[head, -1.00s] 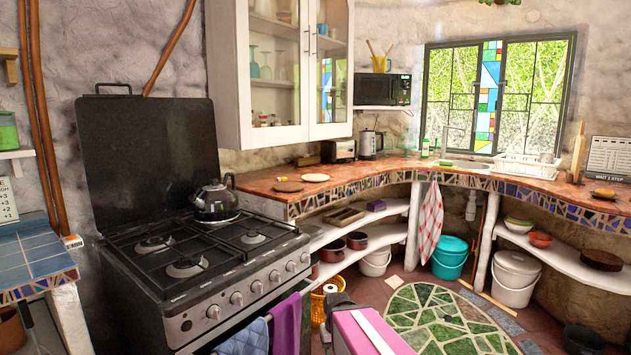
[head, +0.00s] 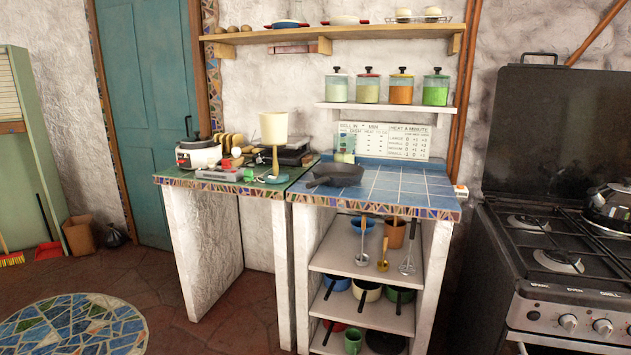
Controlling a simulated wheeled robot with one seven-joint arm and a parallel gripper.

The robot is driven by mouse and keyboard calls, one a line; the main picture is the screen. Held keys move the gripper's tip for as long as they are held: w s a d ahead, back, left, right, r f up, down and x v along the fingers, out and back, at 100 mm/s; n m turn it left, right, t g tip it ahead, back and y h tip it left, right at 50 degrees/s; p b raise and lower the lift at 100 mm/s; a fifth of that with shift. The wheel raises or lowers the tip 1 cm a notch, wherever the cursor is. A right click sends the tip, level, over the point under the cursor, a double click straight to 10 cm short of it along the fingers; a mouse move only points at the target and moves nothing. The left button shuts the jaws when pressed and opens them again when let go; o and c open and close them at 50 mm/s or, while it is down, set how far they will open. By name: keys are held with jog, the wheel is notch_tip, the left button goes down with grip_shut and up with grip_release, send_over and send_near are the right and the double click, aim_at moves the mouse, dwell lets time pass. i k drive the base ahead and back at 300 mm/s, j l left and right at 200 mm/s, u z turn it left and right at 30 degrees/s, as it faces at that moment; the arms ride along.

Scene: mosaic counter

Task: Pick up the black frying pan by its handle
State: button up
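The black frying pan (head: 337,173) sits on the blue tiled counter (head: 393,190), near its left back part. Its handle (head: 318,183) appears to point toward the front left, close to the counter's left edge. The pan is small in view and looks empty. My gripper is not in view.
Left of the blue counter, a green-topped counter (head: 182,179) holds a white cooker (head: 198,153), a lamp (head: 273,138) and other clutter. A stove with a kettle (head: 608,207) stands at right. A shelf with several jars (head: 385,105) hangs above the pan. Open floor lies at left.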

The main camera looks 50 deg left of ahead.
aim_at(333, 174)
jog(key=u, duration=2.35)
